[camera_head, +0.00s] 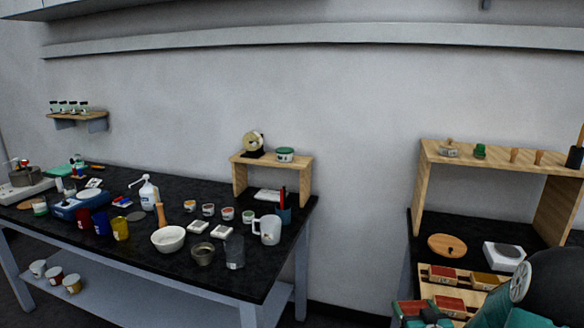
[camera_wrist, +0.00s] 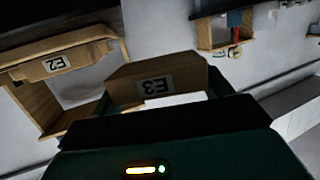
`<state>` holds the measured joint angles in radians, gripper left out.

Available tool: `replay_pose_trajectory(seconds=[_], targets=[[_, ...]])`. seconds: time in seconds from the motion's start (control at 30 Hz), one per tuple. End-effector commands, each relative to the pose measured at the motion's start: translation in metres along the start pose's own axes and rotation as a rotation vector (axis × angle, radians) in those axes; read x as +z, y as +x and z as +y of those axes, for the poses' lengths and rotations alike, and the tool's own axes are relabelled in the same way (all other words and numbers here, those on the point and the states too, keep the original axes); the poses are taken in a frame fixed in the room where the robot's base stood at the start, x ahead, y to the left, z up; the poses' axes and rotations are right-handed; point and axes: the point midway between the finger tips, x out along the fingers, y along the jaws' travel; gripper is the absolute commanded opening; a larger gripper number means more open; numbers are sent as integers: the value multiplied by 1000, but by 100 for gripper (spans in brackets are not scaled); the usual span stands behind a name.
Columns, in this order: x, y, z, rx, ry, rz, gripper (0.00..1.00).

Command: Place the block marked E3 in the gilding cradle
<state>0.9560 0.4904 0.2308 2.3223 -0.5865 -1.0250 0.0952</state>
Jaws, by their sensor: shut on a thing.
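The block marked E3 (camera_wrist: 158,74) is brown with a white label and shows in the middle of the wrist view, its label upside down. My gripper (camera_wrist: 165,100) is shut on it; the dark jaws cover its lower part in that view. A block marked E2 (camera_wrist: 66,62) is at the left of the wrist view, by a pale wooden frame (camera_wrist: 35,100). In the head view my arm is at the lower right, and the held block cannot be made out there. I cannot tell for sure which thing is the gilding cradle.
In the head view a wooden rack (camera_head: 429,287) with red and yellow pieces lies beside my arm. Behind it are a round wooden lid (camera_head: 447,245), a white scale (camera_head: 504,257) and a wooden shelf (camera_head: 495,160). A crowded black table (camera_head: 262,283) stands at left, with a gap between.

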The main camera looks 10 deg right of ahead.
Motion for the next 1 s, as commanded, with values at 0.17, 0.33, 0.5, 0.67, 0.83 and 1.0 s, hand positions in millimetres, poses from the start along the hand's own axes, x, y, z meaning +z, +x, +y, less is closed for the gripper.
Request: replay_pose_trajectory(seconds=[0.17,0.33,0.5,0.67,0.83,1.0], targets=[[28,28,-75,-61,-8,-4,55],[59,42,-144,-107,-19,-6,55],[95,44,-216,-154,-29,-7,55],[128,36,-272,-192,-38,-5,55],[147,28,-302,-212,-43,-1,55],[150,26,-308,-215,-44,3,55]])
